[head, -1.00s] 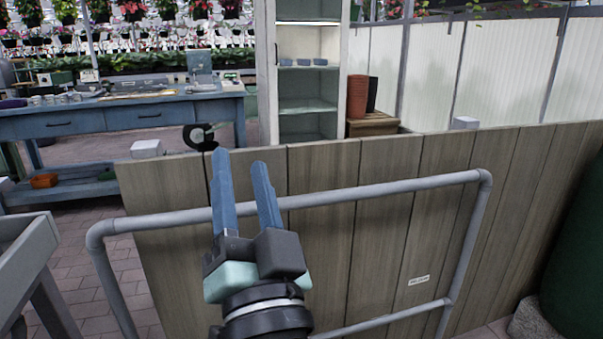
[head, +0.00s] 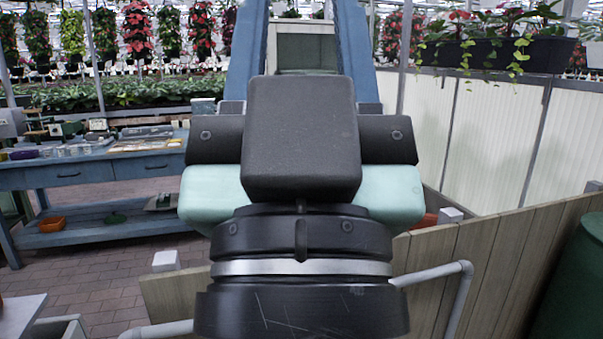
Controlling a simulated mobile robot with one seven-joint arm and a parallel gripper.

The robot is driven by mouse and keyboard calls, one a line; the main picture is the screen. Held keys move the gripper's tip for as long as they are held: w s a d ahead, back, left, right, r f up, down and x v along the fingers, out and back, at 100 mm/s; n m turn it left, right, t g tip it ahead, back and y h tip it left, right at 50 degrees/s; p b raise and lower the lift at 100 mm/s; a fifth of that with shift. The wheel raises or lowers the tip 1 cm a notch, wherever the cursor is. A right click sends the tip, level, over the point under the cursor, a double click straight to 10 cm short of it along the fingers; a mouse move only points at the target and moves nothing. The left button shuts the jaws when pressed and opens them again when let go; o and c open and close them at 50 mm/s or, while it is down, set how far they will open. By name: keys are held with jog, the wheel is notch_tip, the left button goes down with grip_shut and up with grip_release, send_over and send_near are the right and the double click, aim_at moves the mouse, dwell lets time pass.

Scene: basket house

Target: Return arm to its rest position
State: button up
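My gripper (head: 306,35) fills the middle of the head view, close to the camera and raised. Its two blue fingers point up and away and stand wide apart, with their tips cut off by the top edge. No held object shows between the visible parts of the fingers. The gripper's dark body hides much of the scene behind it, including most of the cabinet.
A wooden panel fence (head: 500,248) with a grey pipe rail (head: 452,272) stands ahead, low and right. A blue workbench (head: 90,176) is at the left. A dark green barrel (head: 578,285) is at the right edge. Paved floor (head: 100,275) shows at lower left.

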notch_tip(320, 180, up, 18)
jog(key=p, duration=1.6)
jog(key=shift+r, duration=0.15)
